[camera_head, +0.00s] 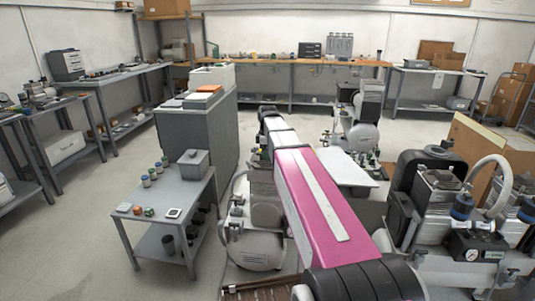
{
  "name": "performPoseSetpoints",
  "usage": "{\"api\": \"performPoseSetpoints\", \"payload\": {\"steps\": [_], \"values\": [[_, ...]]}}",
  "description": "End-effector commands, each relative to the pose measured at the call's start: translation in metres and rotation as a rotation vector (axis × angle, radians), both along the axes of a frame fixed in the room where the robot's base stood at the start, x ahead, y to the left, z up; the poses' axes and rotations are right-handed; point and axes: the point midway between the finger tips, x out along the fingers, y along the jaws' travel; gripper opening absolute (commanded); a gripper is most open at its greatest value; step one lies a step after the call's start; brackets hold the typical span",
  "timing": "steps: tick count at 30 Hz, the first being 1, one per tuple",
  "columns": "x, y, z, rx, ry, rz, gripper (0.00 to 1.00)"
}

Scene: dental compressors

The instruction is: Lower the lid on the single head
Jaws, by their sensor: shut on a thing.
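My magenta arm reaches forward through the middle of the view, and its far end narrows to white and black sections. My gripper's jaws do not show; the arm seems to hide them. A grey compressor with a rounded tank (255,250) stands on the floor just left of my arm, its right part hidden behind the arm. Another compressor (360,132) stands farther back, right of the arm's end. I cannot tell for sure which is the single head, and I cannot make out its lid or the lid's angle.
A larger compressor (455,215) with a hose and gauge stands close on the right. A small grey table (185,200) with jars and a grey box (193,163) stands left. Behind it is a grey cabinet (205,135). Workbenches line the walls. Open floor lies at the left front.

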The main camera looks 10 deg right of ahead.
Motion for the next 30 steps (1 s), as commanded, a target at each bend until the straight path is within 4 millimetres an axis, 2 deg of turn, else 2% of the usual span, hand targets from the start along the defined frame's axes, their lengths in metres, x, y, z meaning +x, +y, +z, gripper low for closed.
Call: {"api": "performPoseSetpoints", "payload": {"steps": [25, 26, 28, 30], "values": [[0.0, 0.0, -0.0021, 0.0, 0.0, 0.0, 0.0], [0.0, 0.0, -0.0021, 0.0, 0.0, 0.0, 0.46], [0.0, 0.0, -0.0021, 0.0, 0.0, 0.0, 0.68], [-0.0001, 0.0, -0.0021, 0.0, 0.0, 0.0, 0.72]]}}
